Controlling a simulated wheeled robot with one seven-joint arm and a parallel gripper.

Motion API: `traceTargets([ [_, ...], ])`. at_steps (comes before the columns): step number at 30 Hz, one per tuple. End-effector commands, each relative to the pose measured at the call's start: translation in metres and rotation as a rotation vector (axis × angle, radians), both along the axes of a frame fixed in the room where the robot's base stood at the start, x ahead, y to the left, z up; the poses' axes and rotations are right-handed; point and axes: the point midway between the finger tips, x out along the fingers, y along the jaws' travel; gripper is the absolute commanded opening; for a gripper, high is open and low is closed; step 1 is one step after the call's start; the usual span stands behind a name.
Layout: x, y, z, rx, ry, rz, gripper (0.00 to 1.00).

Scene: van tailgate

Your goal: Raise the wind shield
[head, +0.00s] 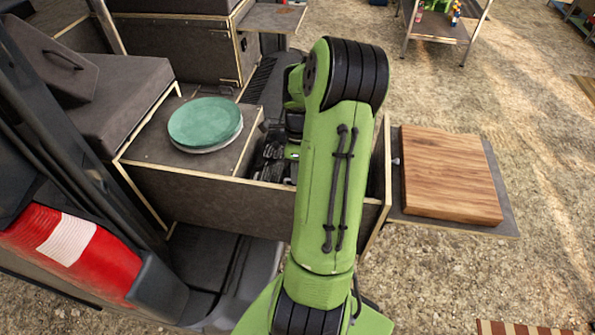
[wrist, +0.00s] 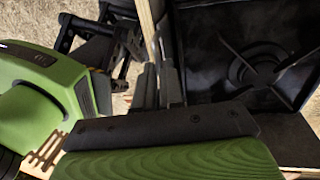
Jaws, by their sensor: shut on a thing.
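My gripper (wrist: 158,70) is shut, with its two grey fingers close together in the wrist view. It is at a thin upright edge beside the dark stove (wrist: 285,95), which has a burner with a pot support. A pale plywood edge (wrist: 148,25) runs up from the fingertips. The fingers hide what lies between them, so I cannot clearly make out the wind shield or how far it is raised.
A wooden board (head: 450,175) lies on a shelf to the right. The van's red tail light (head: 70,255) is at the lower left. A metal table (head: 440,28) stands at the back.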

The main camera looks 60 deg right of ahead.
Motion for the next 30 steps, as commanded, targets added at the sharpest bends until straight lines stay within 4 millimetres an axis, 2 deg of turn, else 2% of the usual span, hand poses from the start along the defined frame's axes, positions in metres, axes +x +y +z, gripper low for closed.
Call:
traceTargets([
  [5,0.0,-0.001,0.012,-0.002,0.0,-0.002,0.0],
  [15,0.0,-0.001,0.098,-0.004,0.0,-0.003,0.0],
  [18,0.0,-0.001,0.116,-0.002,0.0,-0.002,0.0],
  [23,0.0,-0.001,0.127,-0.002,0.0,-0.002,0.0],
  [26,0.0,-0.001,0.124,-0.002,-0.001,-0.001,0.12],
  [30,0.0,0.0,0.123,-0.001,0.0,-0.001,0.34],
])
